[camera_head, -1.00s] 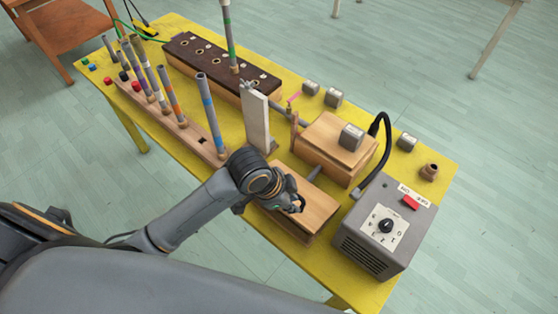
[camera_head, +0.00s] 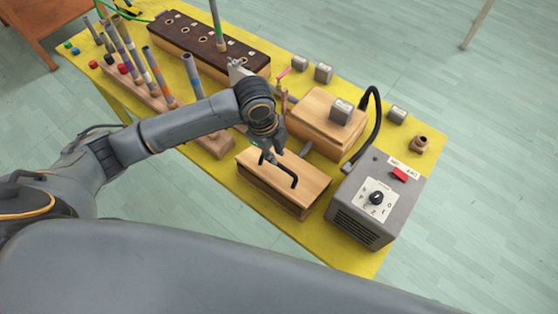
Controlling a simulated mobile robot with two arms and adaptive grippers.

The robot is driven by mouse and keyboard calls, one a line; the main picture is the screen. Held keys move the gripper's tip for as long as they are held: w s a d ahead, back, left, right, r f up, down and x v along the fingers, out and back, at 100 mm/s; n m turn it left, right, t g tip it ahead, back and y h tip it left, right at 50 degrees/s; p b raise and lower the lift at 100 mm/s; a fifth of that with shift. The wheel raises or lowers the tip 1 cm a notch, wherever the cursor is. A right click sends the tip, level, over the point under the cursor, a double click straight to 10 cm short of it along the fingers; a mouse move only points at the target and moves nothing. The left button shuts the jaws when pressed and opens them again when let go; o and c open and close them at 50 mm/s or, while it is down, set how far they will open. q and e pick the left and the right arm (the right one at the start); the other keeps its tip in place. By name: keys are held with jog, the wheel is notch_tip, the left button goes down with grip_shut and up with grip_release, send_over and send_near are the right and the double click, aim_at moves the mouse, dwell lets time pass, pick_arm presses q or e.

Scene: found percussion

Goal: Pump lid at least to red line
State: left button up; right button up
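A wooden box with a pale wooden lid (camera_head: 258,169) sits near the table's front edge, left of the grey control box. A black bracket-shaped handle (camera_head: 284,166) shows on the lid, partly behind my gripper. The lid looks level, low on the box. My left gripper (camera_head: 279,149) points down over the lid's back part. Its fingers are small, dark and overlap the handle, so I cannot tell whether they are open or touching it. No red line can be made out on the box. My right gripper is out of view.
A grey control box (camera_head: 352,218) with a dial and red switch stands to the right. A second wooden box (camera_head: 315,110) and a black hose (camera_head: 376,119) lie behind. Upright tubes (camera_head: 157,76) stand at left on the yellow table (camera_head: 262,207).

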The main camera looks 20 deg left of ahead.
aim_at(279, 165)
pick_arm(q)
jog(key=f, duration=0.4)
jog(key=d+f+p, duration=0.1)
jog(key=f, duration=0.2)
jog(key=shift+w, duration=0.4)
jog(key=shift+f, duration=0.6)
grip_shut()
